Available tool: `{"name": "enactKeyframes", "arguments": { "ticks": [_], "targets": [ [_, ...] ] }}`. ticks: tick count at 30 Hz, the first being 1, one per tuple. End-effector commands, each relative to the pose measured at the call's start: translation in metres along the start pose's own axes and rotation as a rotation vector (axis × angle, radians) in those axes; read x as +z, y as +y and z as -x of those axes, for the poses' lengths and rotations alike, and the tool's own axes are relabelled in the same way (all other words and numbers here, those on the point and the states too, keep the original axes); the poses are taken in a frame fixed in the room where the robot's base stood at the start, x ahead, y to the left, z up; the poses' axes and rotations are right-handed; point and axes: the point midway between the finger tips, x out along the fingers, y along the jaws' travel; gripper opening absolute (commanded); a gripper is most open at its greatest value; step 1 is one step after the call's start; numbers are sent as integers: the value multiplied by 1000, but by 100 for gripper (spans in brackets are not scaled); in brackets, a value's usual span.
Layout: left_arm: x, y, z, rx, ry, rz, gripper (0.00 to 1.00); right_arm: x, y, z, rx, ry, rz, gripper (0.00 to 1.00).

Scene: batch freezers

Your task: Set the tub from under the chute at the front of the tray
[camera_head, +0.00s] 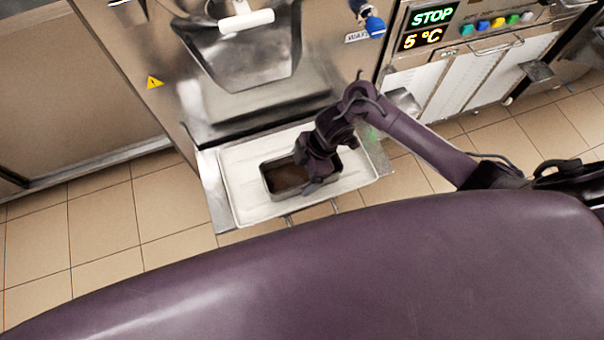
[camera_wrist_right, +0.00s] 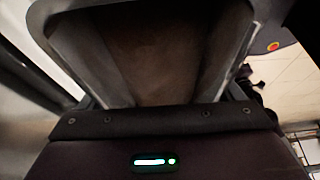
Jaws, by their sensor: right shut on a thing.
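The tub (camera_head: 270,182) is a rectangular metal container with brown contents. It is over the white tray (camera_head: 238,200), toward the tray's front; whether it touches the tray I cannot tell. My right gripper (camera_head: 318,175) reaches in from the right and is shut on the tub's right side. In the right wrist view the tub (camera_wrist_right: 238,65) fills the upper middle, directly against my gripper, with brown inside. The chute (camera_head: 240,60) is on the machine front behind the tray, above and apart from the tub. My left gripper is not in view.
The tray sits on a metal shelf (camera_head: 214,190) jutting from the machine. A panel reading STOP and 5 °C (camera_head: 428,28) with coloured buttons is at upper right. A blue knob (camera_head: 375,27) hangs beside the chute. Tiled floor (camera_head: 105,215) is clear at left.

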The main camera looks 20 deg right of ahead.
Motion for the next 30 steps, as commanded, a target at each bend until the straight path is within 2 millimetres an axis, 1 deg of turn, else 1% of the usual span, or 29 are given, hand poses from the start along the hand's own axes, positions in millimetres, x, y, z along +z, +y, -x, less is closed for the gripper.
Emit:
{"name": "enactKeyframes", "arguments": {
  "ticks": [1,4,12,16,17,19,20,26,29,30],
  "targets": [
    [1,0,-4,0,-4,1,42,3,0,-9,-1,2,-2,50],
    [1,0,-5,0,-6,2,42,6,0,-17,0,1,0,50],
    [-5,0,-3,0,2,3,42,7,0,-18,2,1,1,50],
    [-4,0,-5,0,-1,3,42,8,0,-21,1,1,1,50],
    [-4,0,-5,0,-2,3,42,9,0,-22,0,0,0,88],
    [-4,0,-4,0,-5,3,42,9,0,-21,0,0,0,97],
    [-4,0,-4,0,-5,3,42,9,0,-21,0,0,0,100],
    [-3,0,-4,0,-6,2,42,9,0,-21,0,0,0,100],
    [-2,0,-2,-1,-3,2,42,7,0,-16,1,0,1,100],
    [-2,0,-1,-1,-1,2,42,7,1,-12,2,0,2,100]
  ]
}}
